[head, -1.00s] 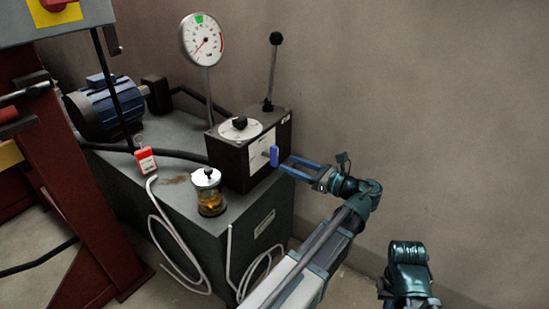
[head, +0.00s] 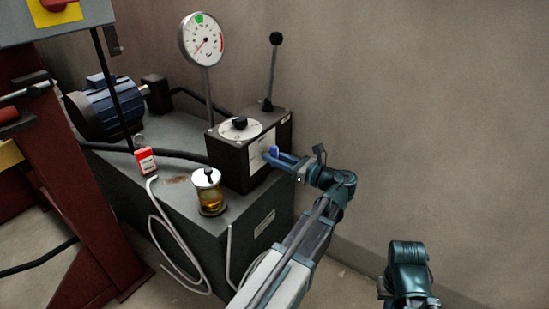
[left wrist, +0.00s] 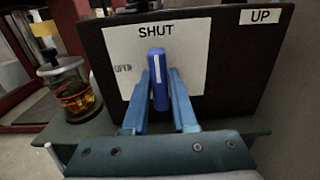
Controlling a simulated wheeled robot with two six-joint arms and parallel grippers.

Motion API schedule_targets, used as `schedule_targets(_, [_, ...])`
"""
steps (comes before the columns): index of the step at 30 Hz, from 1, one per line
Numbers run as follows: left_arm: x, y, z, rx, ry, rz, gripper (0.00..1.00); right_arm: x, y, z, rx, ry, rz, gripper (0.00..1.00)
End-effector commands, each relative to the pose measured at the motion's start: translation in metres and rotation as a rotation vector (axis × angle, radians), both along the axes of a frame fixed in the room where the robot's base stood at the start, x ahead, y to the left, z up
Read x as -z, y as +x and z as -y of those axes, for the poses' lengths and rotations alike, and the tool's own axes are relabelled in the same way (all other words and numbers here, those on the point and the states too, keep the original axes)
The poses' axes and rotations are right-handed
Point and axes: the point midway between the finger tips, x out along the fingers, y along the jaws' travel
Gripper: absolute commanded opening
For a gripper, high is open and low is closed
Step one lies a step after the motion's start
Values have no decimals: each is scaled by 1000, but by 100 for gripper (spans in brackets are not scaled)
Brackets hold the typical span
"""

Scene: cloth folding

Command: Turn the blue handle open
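The blue handle (left wrist: 158,80) stands upright on the white plate (left wrist: 195,50) of the dark control box, its top end under the word SHUT. A smaller word, which looks like OPEN, is at its left. In the head view the handle (head: 272,153) is partly hidden by my left gripper (head: 279,157). In the left wrist view the fingers of my left gripper (left wrist: 160,78) are on either side of the handle. They look still apart, with a thin gap at the right; contact at the left is unclear. My right arm shows at lower right, but its gripper does not.
A glass jar of amber liquid (head: 208,193) stands on the cabinet left of my left arm. A dial gauge (head: 201,40) and a black-knobbed lever (head: 271,75) rise by the box. A red tag (head: 146,161) hangs at left. Free room lies to the right, before the wall.

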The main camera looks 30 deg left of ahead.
Motion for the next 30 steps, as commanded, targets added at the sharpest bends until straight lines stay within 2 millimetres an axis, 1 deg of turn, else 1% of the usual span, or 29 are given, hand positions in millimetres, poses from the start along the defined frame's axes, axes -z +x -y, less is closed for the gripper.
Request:
schedule_targets(1, [0, 0, 0, 0, 0, 0, 15, 0, 0, 0, 0, 0, 0, 0])
schedule_targets(3, [0, 0, 0, 0, 0, 0, 2, 0, 0, 0, 0, 0, 0, 0])
schedule_targets(4, [0, 0, 0, 0, 0, 0, 0, 0, 0, 0, 0, 0, 0, 0])
schedule_targets(17, [0, 0, 0, 0, -3, 33, 0, 0, 0, 0, 0, 0, 0, 0])
schedule_targets(23, [0, 0, 0, 0, -11, 146, 0, 0, 0, 0, 0, 0, 0, 0])
schedule_targets(30, [0, -1, 0, 0, -28, 361, 0, 0, 0, 0, 0, 0, 0, 0])
